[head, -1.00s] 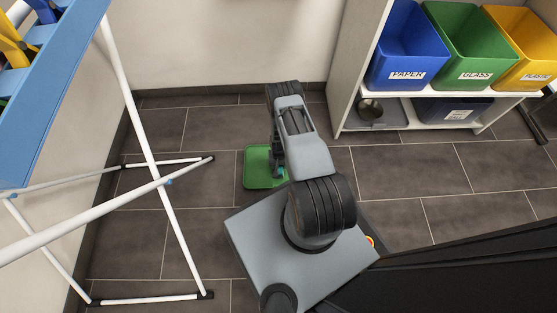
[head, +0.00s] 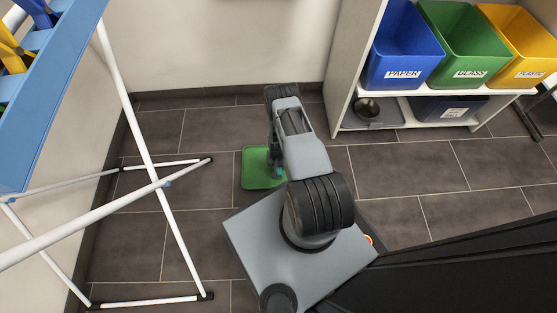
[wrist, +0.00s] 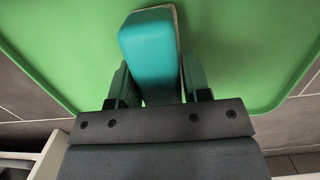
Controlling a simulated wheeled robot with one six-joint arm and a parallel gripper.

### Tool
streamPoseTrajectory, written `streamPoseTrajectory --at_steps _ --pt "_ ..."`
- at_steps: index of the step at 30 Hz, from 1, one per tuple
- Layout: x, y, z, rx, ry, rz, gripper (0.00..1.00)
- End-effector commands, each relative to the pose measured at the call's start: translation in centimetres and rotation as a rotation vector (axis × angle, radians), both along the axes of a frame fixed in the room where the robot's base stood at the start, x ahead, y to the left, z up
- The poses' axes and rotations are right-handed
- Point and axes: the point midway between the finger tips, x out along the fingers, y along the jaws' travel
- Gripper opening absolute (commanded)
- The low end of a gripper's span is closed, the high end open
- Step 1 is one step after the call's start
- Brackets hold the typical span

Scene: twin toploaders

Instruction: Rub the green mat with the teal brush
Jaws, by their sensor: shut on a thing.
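The green mat (head: 256,170) lies on the tiled floor in front of my base in the head view, partly hidden by my arm. It fills most of the wrist view (wrist: 245,50). The teal brush (wrist: 148,48) is between the two fingers of my gripper (wrist: 158,88), which is shut on it. The brush is over the mat in the wrist view; I cannot tell for sure whether it touches it. In the head view only a small bit of teal shows beside my arm.
A white-legged rack (head: 150,165) stands on the left. Floor is clear around the mat.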

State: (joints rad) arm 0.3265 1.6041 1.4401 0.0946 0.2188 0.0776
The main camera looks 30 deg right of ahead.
Motion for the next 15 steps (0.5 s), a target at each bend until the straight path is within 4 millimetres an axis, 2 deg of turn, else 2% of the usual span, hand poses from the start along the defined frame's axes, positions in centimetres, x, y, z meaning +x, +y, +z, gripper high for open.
streamPoseTrajectory --at_steps 2,15 --pt "0.2 0.2 2.3 -0.001 -0.004 0.005 0.25" --pt "0.2 0.6 6.1 0.0 -0.002 0.014 0.25"
